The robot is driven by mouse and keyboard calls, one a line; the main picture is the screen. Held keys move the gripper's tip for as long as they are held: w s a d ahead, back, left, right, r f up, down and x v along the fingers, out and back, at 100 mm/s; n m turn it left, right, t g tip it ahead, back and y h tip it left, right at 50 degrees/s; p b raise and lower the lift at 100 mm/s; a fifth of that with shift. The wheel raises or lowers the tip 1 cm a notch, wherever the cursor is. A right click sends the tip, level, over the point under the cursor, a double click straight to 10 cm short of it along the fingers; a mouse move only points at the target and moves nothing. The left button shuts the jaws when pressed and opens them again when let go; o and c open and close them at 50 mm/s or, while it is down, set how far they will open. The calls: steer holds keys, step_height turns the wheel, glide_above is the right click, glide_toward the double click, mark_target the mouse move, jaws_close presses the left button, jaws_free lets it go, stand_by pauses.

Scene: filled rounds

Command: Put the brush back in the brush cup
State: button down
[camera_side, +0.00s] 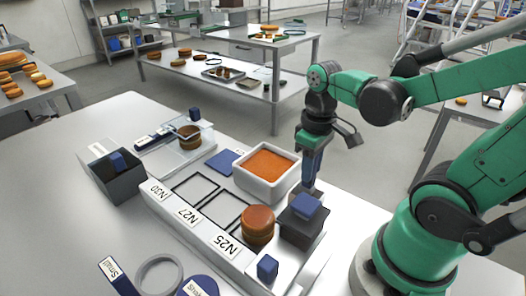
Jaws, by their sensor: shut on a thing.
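My gripper (314,146) is right of the orange-filled tray, pointing down. It is shut on a slim dark blue upright piece, which I take to be the brush (311,168). Where gripper ends and brush begins is hard to tell. The brush's lower end drops behind a dark grey box (298,228) with a blue block (306,205) on top, so its tip is hidden. I cannot tell whether it touches anything there. I cannot clearly make out which container is the brush cup; an open dark grey box (117,182) with a blue piece inside stands at left.
A white tray (267,176) holds orange filling. A white rack (195,222) labelled N30, N27 and N25 has a brown round (258,225) at its N25 end. A clear box (190,146) holds another round. A grey ring (159,275) lies in front.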

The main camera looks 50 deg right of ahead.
steer(key=shift+f, duration=0.5)
steer(key=shift+f, duration=0.15)
steer(key=c, duration=0.7)
jaws_free()
steer(key=shift+o, duration=0.2)
